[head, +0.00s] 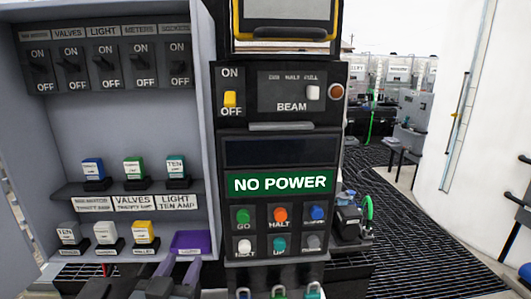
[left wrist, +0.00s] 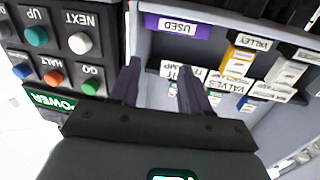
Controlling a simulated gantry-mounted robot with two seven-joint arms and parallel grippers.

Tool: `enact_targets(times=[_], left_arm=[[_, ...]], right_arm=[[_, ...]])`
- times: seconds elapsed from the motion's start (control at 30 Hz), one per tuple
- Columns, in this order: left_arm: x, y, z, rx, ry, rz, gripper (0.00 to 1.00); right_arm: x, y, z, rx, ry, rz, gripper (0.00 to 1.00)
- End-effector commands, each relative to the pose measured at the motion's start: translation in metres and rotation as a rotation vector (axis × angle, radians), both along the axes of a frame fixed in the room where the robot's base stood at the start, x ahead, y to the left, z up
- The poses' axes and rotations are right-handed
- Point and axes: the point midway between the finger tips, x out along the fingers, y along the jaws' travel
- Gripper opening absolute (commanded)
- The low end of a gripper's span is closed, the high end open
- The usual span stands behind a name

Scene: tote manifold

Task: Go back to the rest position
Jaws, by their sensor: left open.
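My left gripper (head: 178,268) is at the bottom of the head view, in front of the lower part of the grey cabinet (head: 208,120). In the left wrist view its two dark fingers (left wrist: 158,75) stand apart with nothing between them. A purple bin (head: 190,243) sits just beyond the fingers; the left wrist view, which is turned upside down, shows its "USED" label (left wrist: 178,25). I cannot tell whether a finger touches the bin. My right gripper is not in view.
Coloured fuse blocks (head: 134,169) stand on the cabinet shelf, with more blocks (head: 105,233) below. Switches (head: 108,70) line the top. The black control panel (head: 280,150) beside it reads "NO POWER". Open grated floor (head: 420,230) lies to the right.

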Motion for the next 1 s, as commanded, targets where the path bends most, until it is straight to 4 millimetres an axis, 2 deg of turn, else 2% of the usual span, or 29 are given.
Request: enact_targets(times=[0.03,0.1,0.17,0.2,0.3,0.4,0.5,0.6,0.83,0.9,1.0], left_arm=[[-0.01,0.003,-0.043,0.003,0.103,-0.006,0.47],[-0.027,0.006,-0.094,0.013,0.235,-0.014,0.47],[-0.045,0.01,-0.135,0.019,0.347,-0.02,0.47],[-0.06,0.013,-0.162,0.026,0.422,-0.023,0.47],[-0.103,0.02,-0.223,0.045,0.607,-0.028,0.47],[-0.148,0.028,-0.271,0.062,0.773,-0.03,0.47],[-0.188,0.035,-0.304,0.079,0.906,-0.03,0.47],[-0.225,0.042,-0.329,0.098,1.021,-0.029,0.47],[-0.305,0.056,-0.366,0.139,1.251,-0.025,0.47],[-0.299,0.055,-0.389,0.138,1.235,-0.026,0.47],[-0.298,0.055,-0.406,0.138,1.233,-0.026,0.47]], right_arm=[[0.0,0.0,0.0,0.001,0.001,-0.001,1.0],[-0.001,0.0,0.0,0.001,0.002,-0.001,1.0],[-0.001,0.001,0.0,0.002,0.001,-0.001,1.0],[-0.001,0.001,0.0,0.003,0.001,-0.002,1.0],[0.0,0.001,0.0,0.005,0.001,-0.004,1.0],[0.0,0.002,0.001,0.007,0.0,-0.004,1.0],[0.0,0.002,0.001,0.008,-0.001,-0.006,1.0],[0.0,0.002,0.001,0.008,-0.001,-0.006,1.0],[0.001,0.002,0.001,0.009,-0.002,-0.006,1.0],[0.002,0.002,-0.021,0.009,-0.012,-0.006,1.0],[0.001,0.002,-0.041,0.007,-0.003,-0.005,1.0]])
